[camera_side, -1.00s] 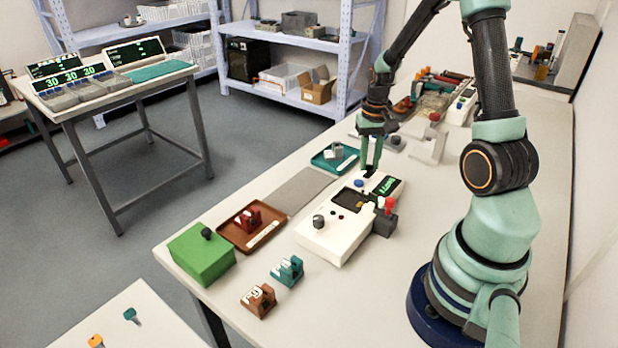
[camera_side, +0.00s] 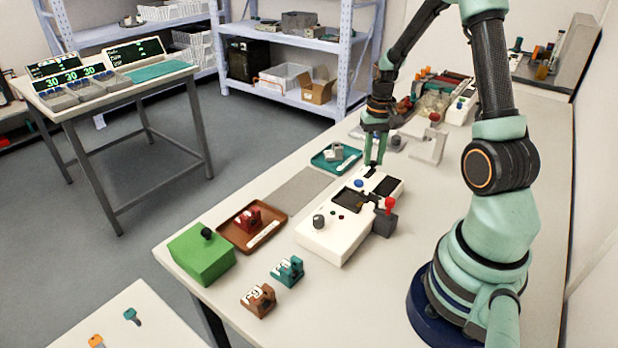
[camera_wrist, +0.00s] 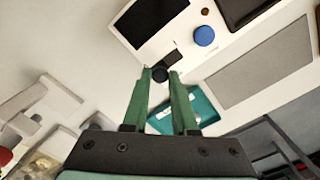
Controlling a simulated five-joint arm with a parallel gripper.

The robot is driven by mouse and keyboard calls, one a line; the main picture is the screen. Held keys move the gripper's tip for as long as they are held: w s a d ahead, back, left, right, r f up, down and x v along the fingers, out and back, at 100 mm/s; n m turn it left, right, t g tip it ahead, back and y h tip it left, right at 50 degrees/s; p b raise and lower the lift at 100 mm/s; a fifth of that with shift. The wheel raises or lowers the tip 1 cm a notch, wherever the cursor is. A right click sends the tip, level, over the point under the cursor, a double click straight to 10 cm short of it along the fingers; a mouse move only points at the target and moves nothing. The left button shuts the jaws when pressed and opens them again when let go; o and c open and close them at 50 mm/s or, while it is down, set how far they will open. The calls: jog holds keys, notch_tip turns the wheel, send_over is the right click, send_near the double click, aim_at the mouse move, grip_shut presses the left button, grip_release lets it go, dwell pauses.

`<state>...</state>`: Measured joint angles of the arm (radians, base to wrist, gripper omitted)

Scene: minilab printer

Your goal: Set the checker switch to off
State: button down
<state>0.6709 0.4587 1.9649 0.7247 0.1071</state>
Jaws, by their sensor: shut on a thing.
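The checker (camera_side: 330,228) is a white box on the bench. It has a dark display (camera_side: 384,185), a blue button (camera_side: 359,183), a grey knob (camera_side: 319,221) and a red-topped lever (camera_side: 389,204) on its side. My gripper (camera_side: 374,164) points down at the checker's far end. In the wrist view the green fingers (camera_wrist: 161,76) are closed around the small black switch (camera_wrist: 160,73), at the edge of the white housing. The display (camera_wrist: 150,18) and blue button (camera_wrist: 204,36) also show there. The fingers hide part of the switch, so its exact position is hard to tell.
A teal tray (camera_side: 320,161) with a grey part lies left of my gripper, beside a grey mat (camera_side: 303,184). A brown tray (camera_side: 231,233), a green box (camera_side: 202,256) and two small holders stand nearer. A white bracket (camera_side: 432,144) stands behind on the right.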

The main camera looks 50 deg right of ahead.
aim_at(374, 161)
jog(key=c, duration=0.7)
grip_release()
jog(key=shift+d, duration=0.25)
jog(key=shift+r, duration=0.15)
notch_tip(374, 161, up, 12)
jog(key=a+r+n+t, duration=0.2)
jog(key=a+n, duration=0.1)
jog(key=a, duration=0.5)
jog(key=s+a+r+n+t, duration=0.1)
jog(key=a+r+n, duration=0.1)
jog(key=a, duration=0.6)
jog(key=s+a+r+n+t, duration=0.1)
jog(key=a+n, duration=0.3)
jog(key=a, duration=0.4)
jog(key=shift+a+r+t, duration=0.4)
jog(key=shift+r+t, duration=0.4)
jog(key=shift+r, duration=0.1)
